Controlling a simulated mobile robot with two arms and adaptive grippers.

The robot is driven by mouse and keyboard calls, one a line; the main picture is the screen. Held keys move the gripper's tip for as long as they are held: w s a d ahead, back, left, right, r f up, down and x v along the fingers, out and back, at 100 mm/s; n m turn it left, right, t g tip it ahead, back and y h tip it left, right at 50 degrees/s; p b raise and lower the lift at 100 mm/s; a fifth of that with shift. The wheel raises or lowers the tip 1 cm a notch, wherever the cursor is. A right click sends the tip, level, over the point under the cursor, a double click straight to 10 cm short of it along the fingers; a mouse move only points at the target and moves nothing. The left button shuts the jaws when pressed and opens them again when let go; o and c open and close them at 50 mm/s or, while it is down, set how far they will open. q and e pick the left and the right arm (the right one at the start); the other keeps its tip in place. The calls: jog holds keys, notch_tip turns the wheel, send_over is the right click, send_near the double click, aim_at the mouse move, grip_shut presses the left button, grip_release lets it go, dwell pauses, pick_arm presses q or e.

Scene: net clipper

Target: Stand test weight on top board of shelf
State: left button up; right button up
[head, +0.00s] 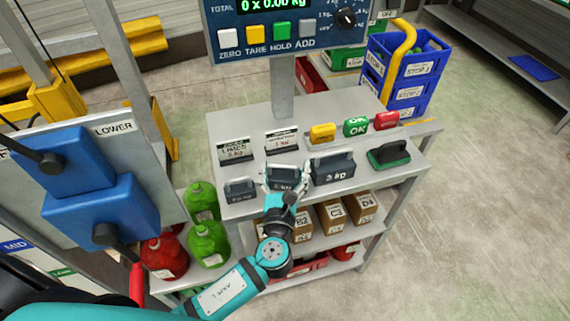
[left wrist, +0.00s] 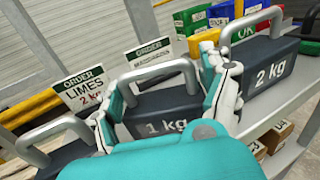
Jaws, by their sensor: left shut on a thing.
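The dark grey 1 kg test weight (left wrist: 165,118), with its grey arched handle, is between the fingers of my left gripper (head: 285,180). It also shows in the head view (head: 284,174), partly hidden by the gripper. The left gripper (left wrist: 165,98) is shut on it, one finger at each side. The weight is upright at the front of the grey shelf's top board (head: 240,122); I cannot tell whether it touches the board. A smaller weight (head: 240,190) stands left of it. The larger 2 kg weight (left wrist: 270,72) stands close on its right. My right gripper is not in view.
Two order cards (head: 234,150) stand behind the weights. Yellow, green and red blocks (head: 356,127) line the back right, with a green brush (head: 389,156) at the right. A post carries the scale display (head: 275,35). Boxes (head: 331,215) and bottles (head: 208,243) sit below.

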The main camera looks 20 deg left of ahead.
pick_arm(q)
jog(key=shift+r, duration=0.2)
jog(key=o, duration=1.2)
jog(key=shift+f, duration=0.3)
jog(key=o, duration=0.4)
jog(key=shift+r, duration=0.1)
